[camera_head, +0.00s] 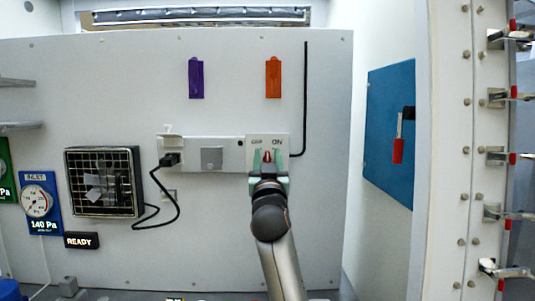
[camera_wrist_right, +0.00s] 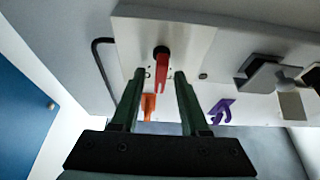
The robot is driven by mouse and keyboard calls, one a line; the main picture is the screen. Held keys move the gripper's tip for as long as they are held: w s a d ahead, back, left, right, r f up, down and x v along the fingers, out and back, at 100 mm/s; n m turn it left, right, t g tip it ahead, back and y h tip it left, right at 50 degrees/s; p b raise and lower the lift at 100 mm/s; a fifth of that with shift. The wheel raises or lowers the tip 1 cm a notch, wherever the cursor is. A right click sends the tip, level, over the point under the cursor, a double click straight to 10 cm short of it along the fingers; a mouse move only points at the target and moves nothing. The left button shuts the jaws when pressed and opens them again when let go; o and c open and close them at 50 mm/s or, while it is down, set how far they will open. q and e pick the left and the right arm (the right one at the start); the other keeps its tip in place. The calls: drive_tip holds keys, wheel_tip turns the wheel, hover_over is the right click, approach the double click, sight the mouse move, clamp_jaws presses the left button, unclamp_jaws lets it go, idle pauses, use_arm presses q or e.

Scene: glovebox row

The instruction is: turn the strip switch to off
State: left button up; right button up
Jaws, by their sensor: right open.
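The strip switch is a red lever (camera_head: 267,156) on the plate (camera_head: 281,141) at the right end of the power strip (camera_head: 228,150), with the labels OFF on the left and ON on the right. My right gripper (camera_head: 268,163) is in front of this plate, its fingers on either side of the lever. In the right wrist view the red lever (camera_wrist_right: 162,72) hangs from a dark pivot between the two open fingers (camera_wrist_right: 160,82), with a gap on both sides. It stands near upright; I cannot tell its exact setting. My left gripper is not in view.
A black plug (camera_head: 169,160) sits in the strip's left end, its cable running to a grilled box (camera_head: 104,182). A purple tag (camera_head: 196,78) and an orange tag (camera_head: 273,77) hang above. A blue panel (camera_head: 390,130) is on the right wall.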

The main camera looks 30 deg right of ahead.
drive_tip(key=shift+w+d+r, duration=0.1)
drive_tip(key=shift+w+d, duration=0.05)
drive_tip(key=shift+w, duration=0.05)
clamp_jaws()
idle(0.3)
